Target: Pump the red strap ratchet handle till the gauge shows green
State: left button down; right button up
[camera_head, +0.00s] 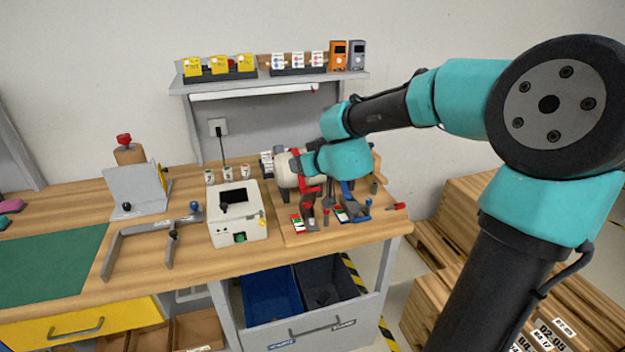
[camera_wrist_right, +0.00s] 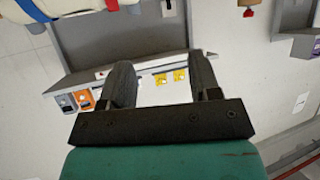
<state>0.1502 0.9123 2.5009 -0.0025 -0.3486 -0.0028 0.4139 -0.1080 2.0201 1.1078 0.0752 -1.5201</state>
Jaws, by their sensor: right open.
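A cream roll (camera_head: 284,172) lies on a wooden board at the right end of the bench, partly hidden behind my right arm. A red strap (camera_head: 311,187) and a blue strap (camera_head: 347,188) go around it. A dark ratchet (camera_head: 308,203) sits below the red strap. A small gauge plate (camera_head: 297,223) with red and green stands by it; its reading is too small to tell. My right gripper (camera_head: 297,163) is above the roll, pointing left. In the right wrist view the right gripper (camera_wrist_right: 162,78) is open and empty, with the strapped roll (camera_wrist_right: 70,8) at the top left.
A white box with a screen (camera_head: 237,215) stands left of the board. A shelf (camera_head: 270,82) with yellow boxes is above. A red-handled tool (camera_head: 397,206) lies at the board's right. Blue and grey bins (camera_head: 270,290) are below.

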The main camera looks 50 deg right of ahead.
jog(key=w+r+n+y, duration=0.1)
jog(key=w, duration=0.1)
jog(key=w+r+n+y, duration=0.1)
jog(key=w+n+y, duration=0.1)
jog(key=w, duration=0.1)
jog(key=w+d+r+n+y, duration=0.1)
jog(key=w+n, duration=0.1)
jog(key=w, duration=0.1)
jog(key=shift+y, duration=0.3)
jog(key=c, duration=0.5)
jog(key=w+n+g+y, duration=0.1)
jog(key=n, duration=0.1)
jog(key=w+d+n+g+y, duration=0.1)
jog(key=n, duration=0.1)
jog(key=w+d+n+g+y, duration=0.1)
jog(key=w, duration=0.1)
jog(key=shift+w+n+g, duration=0.1)
jog(key=shift+n+g, duration=0.2)
jog(key=shift+n, duration=0.1)
grip_shut()
jog(key=s+d+f+n+g, duration=0.1)
jog(key=s+d+n+g, duration=0.2)
jog(key=d+g, duration=0.6)
jog(key=shift+s+d+f+n+g, duration=0.15)
jog(key=shift+d+f+n+g, duration=0.15)
jog(key=shift+n+g, duration=0.2)
